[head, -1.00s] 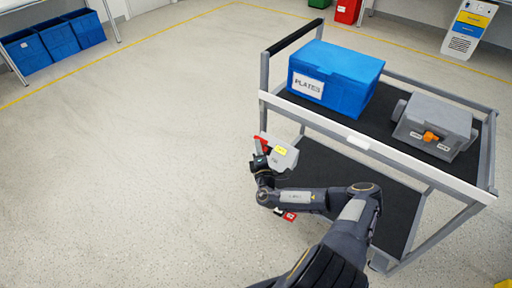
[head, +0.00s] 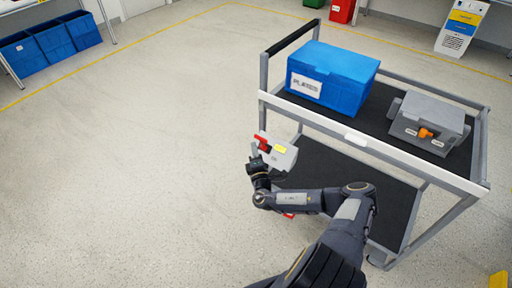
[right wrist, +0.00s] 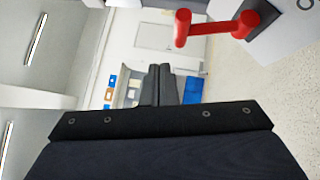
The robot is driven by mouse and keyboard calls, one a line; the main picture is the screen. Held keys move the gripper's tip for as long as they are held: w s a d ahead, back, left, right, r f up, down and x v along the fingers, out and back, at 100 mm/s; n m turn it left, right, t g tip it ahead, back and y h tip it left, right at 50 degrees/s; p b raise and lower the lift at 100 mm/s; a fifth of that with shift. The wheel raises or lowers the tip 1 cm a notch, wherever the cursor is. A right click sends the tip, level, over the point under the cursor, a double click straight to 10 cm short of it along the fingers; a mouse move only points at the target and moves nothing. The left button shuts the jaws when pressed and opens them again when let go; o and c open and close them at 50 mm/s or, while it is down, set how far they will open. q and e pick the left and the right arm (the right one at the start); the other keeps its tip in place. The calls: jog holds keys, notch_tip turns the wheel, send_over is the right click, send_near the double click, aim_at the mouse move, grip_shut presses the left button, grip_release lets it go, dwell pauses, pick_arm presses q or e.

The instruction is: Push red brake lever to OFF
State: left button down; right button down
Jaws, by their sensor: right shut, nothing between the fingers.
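My right gripper (head: 254,150) is shut and empty, close to the left of the lever. In the wrist view its dark fingers (right wrist: 163,84) lie together below the lever, with a visible gap between. My left gripper is not in view.
The cart (head: 375,152) carries a blue crate (head: 333,83) and a grey box (head: 428,123) with an orange knob (head: 426,133). A red and white piece (head: 288,215) shows partly behind my right arm. The floor left of the cart is clear.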

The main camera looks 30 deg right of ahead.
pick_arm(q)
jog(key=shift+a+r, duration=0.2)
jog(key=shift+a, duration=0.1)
pick_arm(e)
jog(key=r+v, duration=0.1)
jog(key=v, duration=0.9)
jog(key=shift+s+a+r, duration=0.2)
jog(key=shift+a+r, duration=0.35)
jog(key=shift+r, duration=0.05)
